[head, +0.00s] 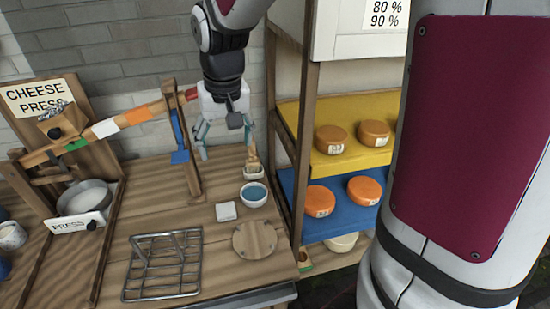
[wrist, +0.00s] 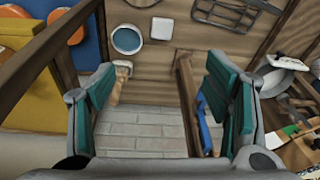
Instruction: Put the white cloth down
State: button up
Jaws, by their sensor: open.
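The white cloth (head: 226,211) lies as a small folded square on the wooden table, between the bowl and the wire rack. It also shows in the wrist view (wrist: 161,28), near the top edge. My gripper (head: 227,136) hangs over the back of the table, beyond the cloth and above it. In the wrist view my gripper (wrist: 160,95) has its fingers wide apart with nothing between them. The cloth is apart from the fingers and fully in view.
A bowl of blue liquid (head: 254,194) and a brush (head: 253,163) stand right of the cloth. A wooden post (head: 188,150) with a blue piece rises at left. A wire rack (head: 163,265) and round board (head: 254,239) lie in front. Cheese shelves (head: 345,165) stand at right.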

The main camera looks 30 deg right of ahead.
jog(key=s+r+n+t, duration=0.1)
jog(key=s+r, duration=0.3)
jog(key=s, duration=0.6)
jog(key=s+r+n+t, duration=0.1)
jog(key=s+r, duration=0.3)
jog(key=s, duration=0.5)
jog(key=shift+s+r+t, duration=0.2)
jog(key=shift+s+t, duration=0.15)
jog(key=shift+t, duration=0.25)
jog(key=shift+o, duration=0.5)
